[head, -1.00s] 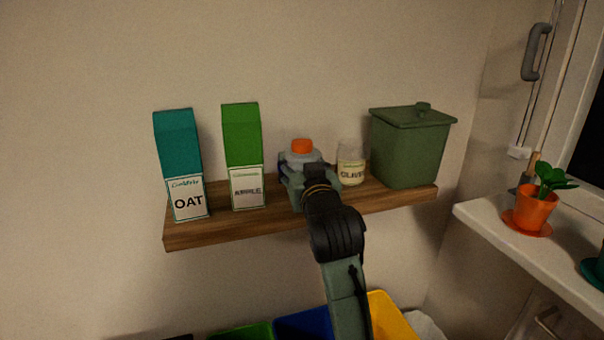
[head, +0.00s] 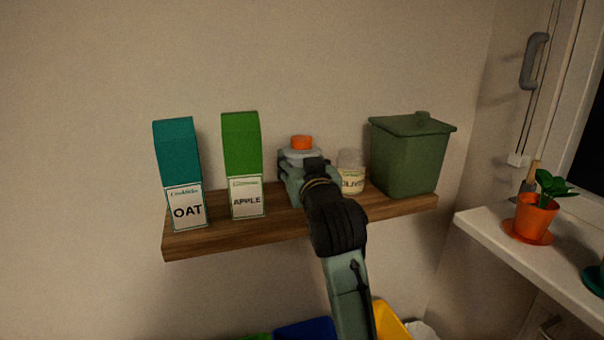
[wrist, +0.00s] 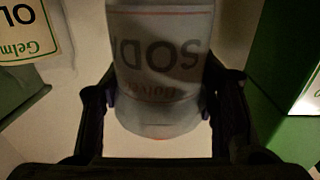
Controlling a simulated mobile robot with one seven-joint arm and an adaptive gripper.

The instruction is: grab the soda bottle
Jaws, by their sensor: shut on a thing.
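The soda bottle (head: 302,144) stands on the wooden shelf (head: 280,228), between the apple carton and the olives jar. Its orange cap and pale shoulder show above my gripper in the head view; its lower part is hidden by my arm. In the wrist view the bottle (wrist: 160,60) fills the middle, its SODA label upside down. My gripper (wrist: 160,100) has a finger on each side of the bottle and is shut on it. It also shows in the head view (head: 298,180). Whether the bottle's base touches the shelf is hidden.
An oat carton (head: 180,170) and an apple carton (head: 242,165) stand to the left. The olives jar (head: 351,178) is close on the right, then a green lidded bin (head: 408,155). A potted plant (head: 536,212) stands on the white sill (head: 500,240).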

